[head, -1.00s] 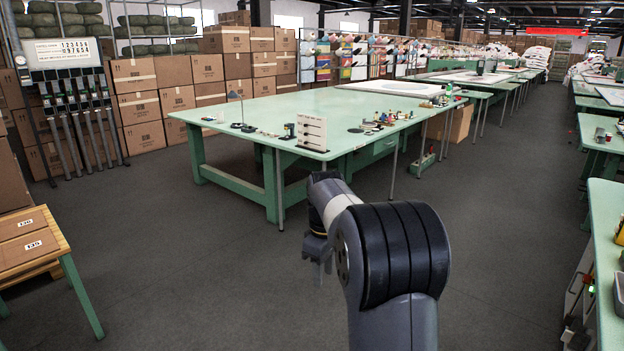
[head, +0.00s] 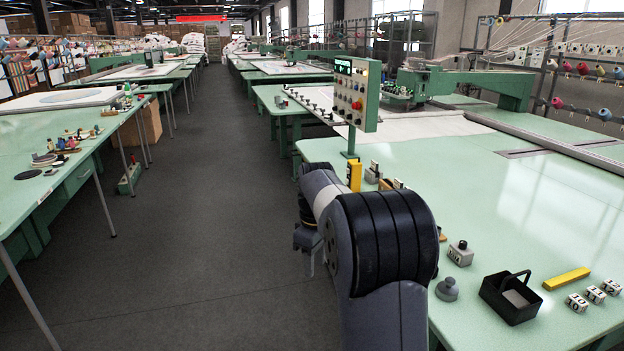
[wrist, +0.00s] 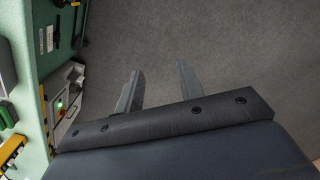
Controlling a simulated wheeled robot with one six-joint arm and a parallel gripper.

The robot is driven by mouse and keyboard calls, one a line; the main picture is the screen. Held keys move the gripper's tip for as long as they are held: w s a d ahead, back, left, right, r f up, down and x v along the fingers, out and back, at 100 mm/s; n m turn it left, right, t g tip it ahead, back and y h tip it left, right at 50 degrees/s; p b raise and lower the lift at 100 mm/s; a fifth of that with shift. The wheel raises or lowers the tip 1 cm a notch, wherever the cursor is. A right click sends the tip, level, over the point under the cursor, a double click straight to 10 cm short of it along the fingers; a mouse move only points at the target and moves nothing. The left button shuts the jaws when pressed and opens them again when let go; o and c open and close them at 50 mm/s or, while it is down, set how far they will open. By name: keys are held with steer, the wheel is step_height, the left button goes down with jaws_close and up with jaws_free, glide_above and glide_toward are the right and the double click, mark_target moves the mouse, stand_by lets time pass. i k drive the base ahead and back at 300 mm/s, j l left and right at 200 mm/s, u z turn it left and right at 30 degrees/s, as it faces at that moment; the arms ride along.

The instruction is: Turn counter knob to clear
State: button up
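A small grey box with a dark knob on top and digits on its front (head: 461,253) stands on the green table to the right in the head view. It looks like a counter, but its digits are too small to read surely. A plain grey rounded knob-like piece (head: 447,289) sits closer, beside my arm. My gripper (wrist: 156,92) shows in the wrist view with its two fingers apart and nothing between them, over dark floor. In the head view it is mostly hidden by my arm and hangs left of the table, away from the counter box.
A control panel with buttons (head: 356,95) stands on the table's left edge. A black basket (head: 511,297), a yellow bar (head: 567,278) and numbered blocks (head: 596,294) lie near the front. An aisle of grey floor (head: 190,240) runs between this and the left table (head: 50,205).

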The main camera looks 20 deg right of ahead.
mark_target(463, 244)
steer(key=i+l+z, duration=0.15)
steer(key=z, duration=0.3)
steer(key=i+z, duration=0.65)
steer(key=z, duration=0.2)
steer(key=i+j+z, duration=0.15)
steer(key=i+z, duration=0.25)
steer(key=k+l, duration=0.05)
steer(key=k, duration=0.05)
